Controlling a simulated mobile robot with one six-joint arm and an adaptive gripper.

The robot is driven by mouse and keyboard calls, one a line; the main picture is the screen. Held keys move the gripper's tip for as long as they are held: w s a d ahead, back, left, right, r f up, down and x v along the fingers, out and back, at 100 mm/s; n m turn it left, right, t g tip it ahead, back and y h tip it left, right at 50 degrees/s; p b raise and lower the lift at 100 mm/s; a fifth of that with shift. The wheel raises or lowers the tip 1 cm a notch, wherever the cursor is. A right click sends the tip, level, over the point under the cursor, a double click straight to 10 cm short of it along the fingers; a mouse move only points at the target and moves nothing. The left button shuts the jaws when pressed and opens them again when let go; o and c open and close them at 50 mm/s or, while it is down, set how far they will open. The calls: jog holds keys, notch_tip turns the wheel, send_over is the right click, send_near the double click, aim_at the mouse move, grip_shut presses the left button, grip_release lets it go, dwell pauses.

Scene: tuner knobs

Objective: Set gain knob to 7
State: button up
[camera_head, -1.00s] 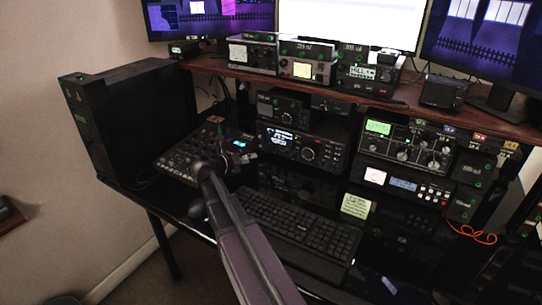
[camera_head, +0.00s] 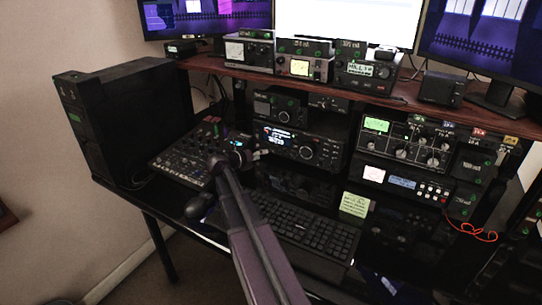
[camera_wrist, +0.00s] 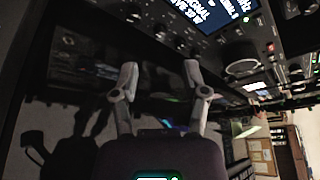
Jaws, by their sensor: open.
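My gripper (camera_wrist: 161,72) shows two open fingers in the wrist view, with nothing between them. In the head view its end (camera_head: 245,157) is dark and partly hidden behind my arm, left of the radio. The radio with a lit display (camera_head: 276,137) and a large round knob (camera_head: 305,152) stands under the shelf. Its front panel with small knobs (camera_wrist: 160,30) appears sideways in the wrist view, apart from the fingers. A panel with several knobs (camera_head: 401,153) and a green screen (camera_head: 376,125) is farther right. Knob labels and settings are too small to read, so I cannot tell which knob is gain.
A keyboard (camera_head: 312,230) and a mouse (camera_head: 200,205) lie on the desk below my gripper. A mixer board (camera_head: 185,158) is at left beside a black computer case (camera_head: 130,120). The wooden shelf (camera_head: 310,82) overhangs the radios. A yellow note (camera_head: 355,204) stands near the keyboard.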

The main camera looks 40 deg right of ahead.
aim_at(274, 152)
jog(key=shift+b+x, duration=0.65)
jog(key=shift+x, duration=2.5)
grip_shut()
jog(key=shift+d, duration=0.15)
